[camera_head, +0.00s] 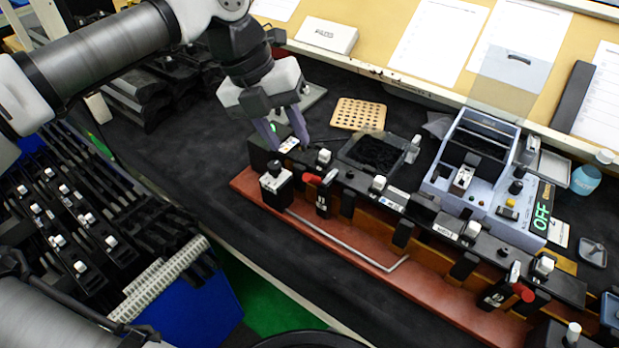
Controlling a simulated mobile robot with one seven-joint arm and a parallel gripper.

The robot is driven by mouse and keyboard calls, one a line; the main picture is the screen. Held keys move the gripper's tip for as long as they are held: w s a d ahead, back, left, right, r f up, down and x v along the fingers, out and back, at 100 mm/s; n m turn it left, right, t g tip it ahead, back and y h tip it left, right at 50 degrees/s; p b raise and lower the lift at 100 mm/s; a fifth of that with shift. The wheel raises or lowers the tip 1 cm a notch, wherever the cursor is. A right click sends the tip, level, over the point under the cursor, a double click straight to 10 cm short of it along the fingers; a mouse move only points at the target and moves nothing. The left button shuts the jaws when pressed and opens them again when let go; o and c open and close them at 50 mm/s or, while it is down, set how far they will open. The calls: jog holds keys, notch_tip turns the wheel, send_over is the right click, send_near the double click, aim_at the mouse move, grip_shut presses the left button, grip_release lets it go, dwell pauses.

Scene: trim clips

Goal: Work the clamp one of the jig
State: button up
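The jig is a long red-brown base (330,240) with a black bar (350,185) along it, running from the middle to the lower right. A black toggle clamp with a red-tipped lever (318,180) stands near its left end. A similar red-tipped clamp (507,288) stands near the right end. I cannot tell from labels which is clamp one. My gripper (284,138) is over the jig's left end, up and left of the left clamp, its two fingers apart and pointing down. A small white label shows near the fingertips; contact with the bar cannot be told.
A bent metal rod (345,246) lies along the base's front. Behind the jig are a black-filled tray (372,152), a perforated wooden block (358,114) and a grey control box (440,184) showing "OFF". Racks of black trim parts (75,225) fill the left. Dark mat is clear in front.

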aim_at(310, 179)
jog(key=b+x, duration=0.6)
jog(key=x, duration=0.5)
jog(key=shift+b, duration=0.35)
grip_shut()
